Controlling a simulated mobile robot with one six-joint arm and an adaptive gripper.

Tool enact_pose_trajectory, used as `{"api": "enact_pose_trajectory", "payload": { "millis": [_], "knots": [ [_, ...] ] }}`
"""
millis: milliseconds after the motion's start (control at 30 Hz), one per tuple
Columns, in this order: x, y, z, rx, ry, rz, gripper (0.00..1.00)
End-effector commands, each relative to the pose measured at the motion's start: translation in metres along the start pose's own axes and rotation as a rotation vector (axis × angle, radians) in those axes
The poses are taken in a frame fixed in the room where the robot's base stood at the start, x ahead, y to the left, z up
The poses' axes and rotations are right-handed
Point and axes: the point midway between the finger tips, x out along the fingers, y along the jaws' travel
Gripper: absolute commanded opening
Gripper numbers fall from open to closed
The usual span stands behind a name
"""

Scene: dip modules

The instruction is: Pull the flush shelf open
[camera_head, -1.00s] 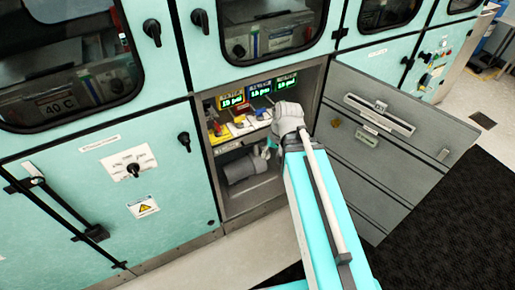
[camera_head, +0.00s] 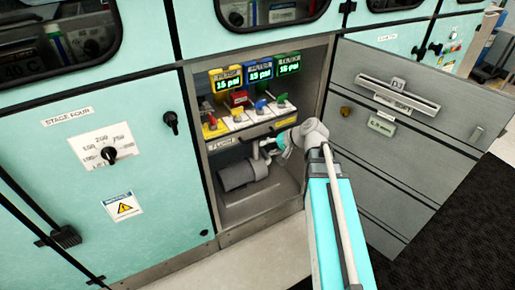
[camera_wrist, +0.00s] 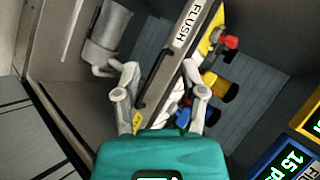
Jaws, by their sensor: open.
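The flush shelf (camera_head: 237,138) is a grey pull-out shelf inside the open cabinet, with a white FLUSH label on its front edge. Colored valve handles sit on top of it. In the wrist view its front edge (camera_wrist: 181,46) runs diagonally, with a dark handle bar along it. My gripper (camera_head: 262,149) is at the shelf front, right of the label. In the wrist view my gripper (camera_wrist: 161,72) is open, one finger on each side of the front edge and bar. Gaps show beside the fingers; contact is not clear. The shelf's rear is hidden.
A grey cylinder (camera_head: 238,175) with a pipe lies below the shelf. Green, blue and yellow pressure displays (camera_head: 259,70) stand above it. The open grey cabinet door (camera_head: 400,130) hangs to the right, close to my arm. Floor in front is clear.

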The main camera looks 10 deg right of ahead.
Motion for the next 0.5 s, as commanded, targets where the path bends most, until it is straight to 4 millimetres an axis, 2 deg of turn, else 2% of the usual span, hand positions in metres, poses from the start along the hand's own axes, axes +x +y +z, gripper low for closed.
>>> {"api": "enact_pose_trajectory", "payload": {
  "millis": [33, 500],
  "knots": [
    [0.010, 0.013, -0.005, 0.019, 0.014, -0.028, 0.54],
    [0.030, 0.059, -0.054, 0.204, 0.151, -0.315, 0.54]
  ]
}}
